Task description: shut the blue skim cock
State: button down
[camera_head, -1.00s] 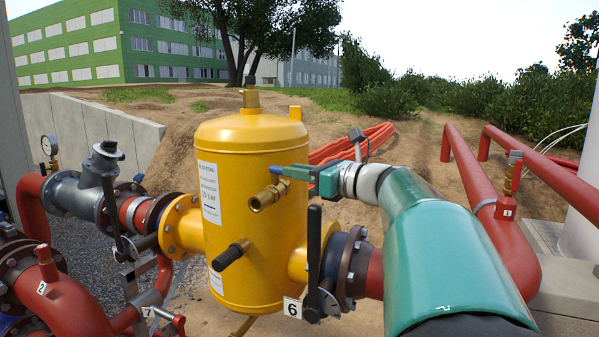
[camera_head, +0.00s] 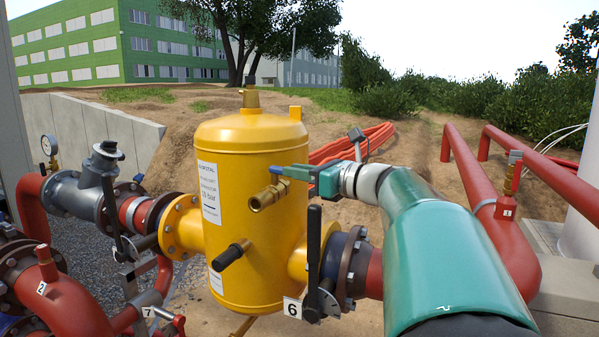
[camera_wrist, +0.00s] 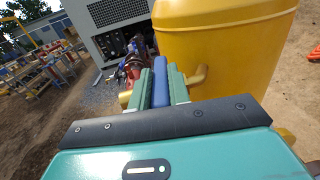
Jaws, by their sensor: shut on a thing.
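The skim cock is a brass valve (camera_head: 268,194) on the side of the yellow tank (camera_head: 250,150), with a blue lever handle (camera_head: 281,171). My gripper (camera_head: 308,173) is at the tank's right side, shut on the blue handle, whose tip sticks out to the left above the brass body. In the wrist view the blue handle (camera_wrist: 161,84) lies lengthwise between the two green fingers (camera_wrist: 162,88). Some of the brass body (camera_wrist: 126,98) shows to the left of the fingers. The grasped part of the handle is hidden in the head view.
A black upright lever (camera_head: 313,248) stands by tag 6 below my gripper. A black-tipped stub (camera_head: 231,255) juts from the tank's front. Red pipes (camera_head: 472,184) run at the right. A grey flanged valve (camera_head: 104,190) stands at the left.

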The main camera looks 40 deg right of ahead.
jog(key=shift+d, duration=0.1)
dwell(0.3)
jog(key=shift+w+d+n+g+y, duration=0.1)
jog(key=shift+d+n+g+y, duration=0.15)
jog(key=shift+n+y, duration=0.3)
jog(key=shift+w+d+n+g+y, duration=0.1)
jog(key=shift+n+g+y, duration=0.3)
jog(key=shift+y, duration=0.25)
jog(key=c, duration=1.3)
grip_release()
jog(key=shift+d, duration=0.15)
